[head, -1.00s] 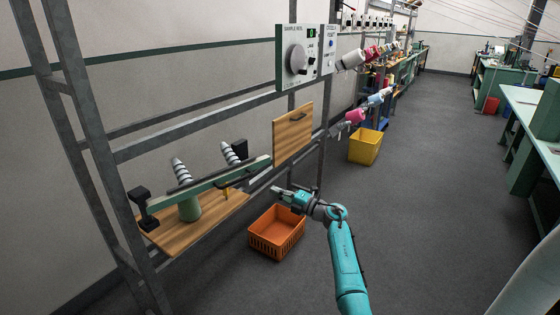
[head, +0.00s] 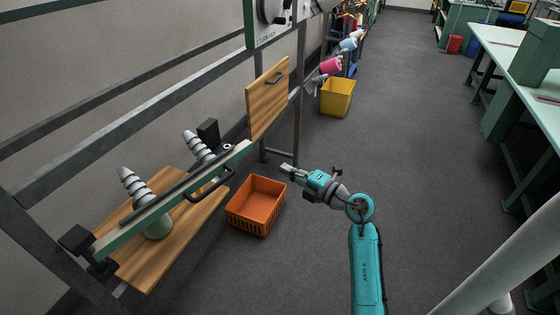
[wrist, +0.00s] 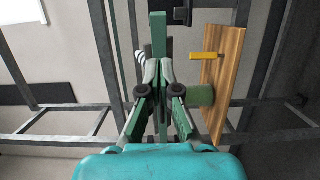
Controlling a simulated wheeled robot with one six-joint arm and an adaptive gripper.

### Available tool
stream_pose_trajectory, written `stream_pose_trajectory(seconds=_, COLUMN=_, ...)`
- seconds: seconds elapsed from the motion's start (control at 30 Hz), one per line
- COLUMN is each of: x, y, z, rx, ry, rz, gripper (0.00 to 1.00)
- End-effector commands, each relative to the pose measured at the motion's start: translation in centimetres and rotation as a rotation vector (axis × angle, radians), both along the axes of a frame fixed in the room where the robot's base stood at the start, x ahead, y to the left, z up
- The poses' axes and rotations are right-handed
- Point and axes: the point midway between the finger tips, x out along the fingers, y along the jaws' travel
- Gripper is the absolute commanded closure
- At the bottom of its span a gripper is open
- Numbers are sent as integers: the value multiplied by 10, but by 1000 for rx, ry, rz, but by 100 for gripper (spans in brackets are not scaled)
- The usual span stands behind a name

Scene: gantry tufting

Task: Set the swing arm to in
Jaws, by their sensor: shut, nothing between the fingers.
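The swing arm (head: 165,203) is a long green bar with a dark strip and a black handle (head: 210,186). In the head view it slants across the front of a wooden shelf, from a black block (head: 75,238) at lower left to an end near the upright wooden panel. A green bar, seemingly the swing arm, stands behind my fingers in the wrist view (wrist: 158,32). My gripper (head: 287,168) is shut and empty, right of the bar's far end and apart from it in the head view. Its fingertips (wrist: 158,66) meet in the wrist view.
Two ribbed cones (head: 135,187) stand by the bar on the shelf (head: 190,228). A wooden panel with a handle (head: 266,105) hangs on the grey frame. An orange crate (head: 232,218) and a yellow crate (head: 336,112) sit on the floor.

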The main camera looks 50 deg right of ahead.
Motion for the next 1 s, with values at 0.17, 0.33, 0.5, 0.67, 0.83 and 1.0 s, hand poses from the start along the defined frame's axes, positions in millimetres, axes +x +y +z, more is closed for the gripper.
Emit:
stream_pose_trajectory(seconds=0.17, x=33, y=4, z=0, rx=-1, ry=0, rz=4, gripper=100)
stream_pose_trajectory(seconds=0.33, x=65, y=8, z=1, rx=-2, ry=0, rz=4, gripper=100)
stream_pose_trajectory(seconds=0.5, x=94, y=10, z=0, rx=-1, ry=-1, rz=3, gripper=100)
stream_pose_trajectory(seconds=0.67, x=113, y=11, z=0, rx=-1, ry=0, rz=2, gripper=100)
stream_pose_trajectory(seconds=0.83, x=123, y=12, z=0, rx=-1, ry=-1, rz=1, gripper=100)
stream_pose_trajectory(seconds=1.0, x=125, y=12, z=0, rx=-1, ry=0, rz=0, gripper=100)
